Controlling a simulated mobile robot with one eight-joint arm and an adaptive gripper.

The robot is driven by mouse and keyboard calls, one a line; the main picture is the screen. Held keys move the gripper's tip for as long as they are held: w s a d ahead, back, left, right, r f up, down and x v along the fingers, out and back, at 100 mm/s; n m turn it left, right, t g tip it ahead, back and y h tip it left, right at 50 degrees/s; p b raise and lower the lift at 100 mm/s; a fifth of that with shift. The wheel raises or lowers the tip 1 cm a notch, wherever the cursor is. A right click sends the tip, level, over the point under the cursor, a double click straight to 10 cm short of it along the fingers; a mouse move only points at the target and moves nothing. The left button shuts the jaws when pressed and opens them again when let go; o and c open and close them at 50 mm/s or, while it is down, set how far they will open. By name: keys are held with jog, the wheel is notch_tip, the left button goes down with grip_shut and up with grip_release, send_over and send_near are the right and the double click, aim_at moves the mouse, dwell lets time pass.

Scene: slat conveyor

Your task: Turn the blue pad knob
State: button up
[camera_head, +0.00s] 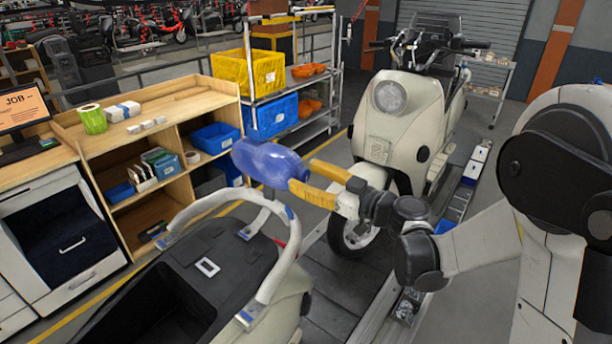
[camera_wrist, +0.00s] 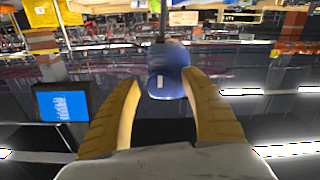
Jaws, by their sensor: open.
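The blue pad knob (camera_head: 262,162) is a glossy, rounded blue body with a narrower end toward my gripper. It is in the middle of the head view, above the rear of the near scooter. In the wrist view the blue knob (camera_wrist: 167,68) shows straight ahead, with a small pale label on it. My gripper (camera_head: 301,174) has two yellow fingers, spread open. The knob's narrow end is at the opening between the fingertips. In the wrist view my gripper (camera_wrist: 162,82) has a fingertip on each side of the blue part. I cannot tell whether they touch it.
A cream scooter (camera_head: 398,125) stands behind my gripper. A near scooter body with a pale curved grab rail (camera_head: 282,240) is below the knob. A wooden workbench (camera_head: 165,100) is at left. A shelf rack holds a yellow bin (camera_head: 250,72) and a blue bin (camera_head: 270,117).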

jog(key=shift+c, duration=0.6)
grip_shut()
